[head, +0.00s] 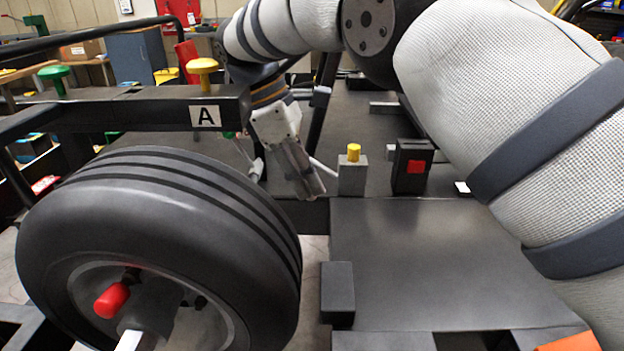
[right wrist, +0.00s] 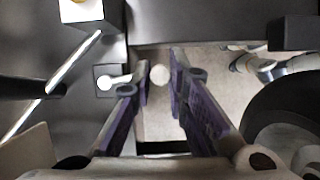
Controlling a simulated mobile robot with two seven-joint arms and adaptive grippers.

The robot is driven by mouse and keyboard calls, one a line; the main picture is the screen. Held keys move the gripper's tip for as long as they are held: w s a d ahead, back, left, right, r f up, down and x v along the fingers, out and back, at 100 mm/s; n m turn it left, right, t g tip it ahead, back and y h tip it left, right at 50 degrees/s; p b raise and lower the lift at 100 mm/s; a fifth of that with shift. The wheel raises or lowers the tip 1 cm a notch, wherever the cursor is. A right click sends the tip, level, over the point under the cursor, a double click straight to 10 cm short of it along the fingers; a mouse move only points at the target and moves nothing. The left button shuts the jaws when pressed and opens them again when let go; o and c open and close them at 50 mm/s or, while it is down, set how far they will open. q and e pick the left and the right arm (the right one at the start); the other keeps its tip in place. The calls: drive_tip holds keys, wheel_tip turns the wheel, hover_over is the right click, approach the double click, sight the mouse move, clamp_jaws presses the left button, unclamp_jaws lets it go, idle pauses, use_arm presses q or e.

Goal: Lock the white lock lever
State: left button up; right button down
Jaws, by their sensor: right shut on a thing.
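My right gripper (head: 312,190) reaches down in the middle of the head view, between the tyre and the grey block with a yellow knob. In the right wrist view its two purple-sided fingers (right wrist: 160,82) stand slightly apart. The white lock lever (right wrist: 116,81) shows at the left finger, and a round white end shows between the fingertips. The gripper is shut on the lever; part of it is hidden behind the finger. In the head view the fingertips hide this spot. My left gripper is not in view.
A large black tyre (head: 170,210) with a red knob (head: 111,300) fills the lower left. A grey block (head: 352,178) with a yellow knob and thin white rod stands right of the gripper. Beside it is a black block (head: 411,165) with a red square. A beam marked A (head: 206,115) lies behind.

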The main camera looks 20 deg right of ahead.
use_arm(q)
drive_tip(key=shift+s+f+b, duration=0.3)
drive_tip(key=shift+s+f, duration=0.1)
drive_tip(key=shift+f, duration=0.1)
use_arm(e)
drive_tip(key=shift+w+a+f+m+g, duration=0.15)
drive_tip(key=shift+a+m+g, duration=0.15)
drive_tip(key=shift+m, duration=0.4)
drive_tip(key=c, duration=1.6)
unclamp_jaws()
drive_tip(key=shift+o, duration=0.2)
